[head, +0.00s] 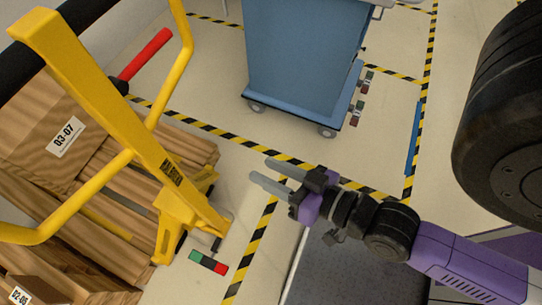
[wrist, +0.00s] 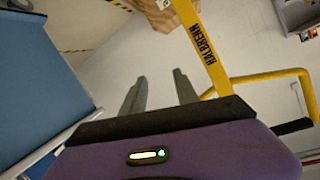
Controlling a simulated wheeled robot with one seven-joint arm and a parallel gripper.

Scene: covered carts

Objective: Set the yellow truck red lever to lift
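The yellow truck (head: 120,110) stands at the left in the head view, with a tall mast and looped handles. Its red lever (head: 146,54) sticks out from the upper part of the mast, pointing up and right. In the wrist view part of the yellow truck (wrist: 205,45) shows at the upper right, and the red lever is not visible there. My gripper (head: 261,172) is open and empty, right of the mast and well apart from the lever. Its two spread fingers also show in the wrist view (wrist: 160,88).
Stacked wooden boards and a labelled box (head: 62,135) lie behind the truck. A blue covered cart (head: 300,55) stands at the top centre. A green, black and red strip (head: 208,263) is by the truck's foot. Striped tape (head: 240,143) crosses the clear floor.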

